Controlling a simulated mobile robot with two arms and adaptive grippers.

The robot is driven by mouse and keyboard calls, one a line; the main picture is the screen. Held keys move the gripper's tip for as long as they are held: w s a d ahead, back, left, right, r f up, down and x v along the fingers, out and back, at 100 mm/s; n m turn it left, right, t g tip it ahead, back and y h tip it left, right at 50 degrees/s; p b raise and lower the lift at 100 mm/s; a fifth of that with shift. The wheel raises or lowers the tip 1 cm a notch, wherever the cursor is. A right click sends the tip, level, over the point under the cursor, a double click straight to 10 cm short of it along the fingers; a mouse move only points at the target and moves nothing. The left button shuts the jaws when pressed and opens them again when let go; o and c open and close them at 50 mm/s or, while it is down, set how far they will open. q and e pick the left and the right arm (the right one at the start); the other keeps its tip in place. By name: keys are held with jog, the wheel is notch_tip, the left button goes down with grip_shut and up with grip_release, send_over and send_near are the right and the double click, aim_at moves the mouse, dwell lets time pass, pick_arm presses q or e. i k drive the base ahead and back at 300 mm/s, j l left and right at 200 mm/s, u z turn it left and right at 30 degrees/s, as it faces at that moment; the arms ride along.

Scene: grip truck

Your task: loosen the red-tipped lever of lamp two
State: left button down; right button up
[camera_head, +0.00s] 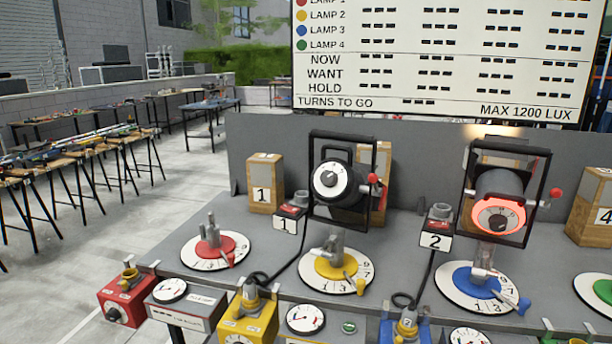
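Two lamps in black yokes stand on the grey bench. The left lamp (333,182) stands behind the yellow dial (336,266), and the board lists yellow as lamp 2. Its red-tipped lever (373,179) sticks out at the yoke's right side. The right lamp (500,205) has a glowing orange-red face and stands behind the blue dial (476,286). It has its own red-tipped lever (556,193) on the right. A plate marked 2 (435,242) stands between the lamps. Whether either lever is tight cannot be told. Neither gripper is in view.
A red dial (214,250) with an empty post is at the left. Red (126,298), yellow (248,323) and blue (405,332) boxes line the front edge. Wooden block 1 (265,185) and a panel stand behind. A white board (430,60) hangs above. Cables lie between the dials.

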aim_at(556, 193)
jog(key=z, duration=1.25)
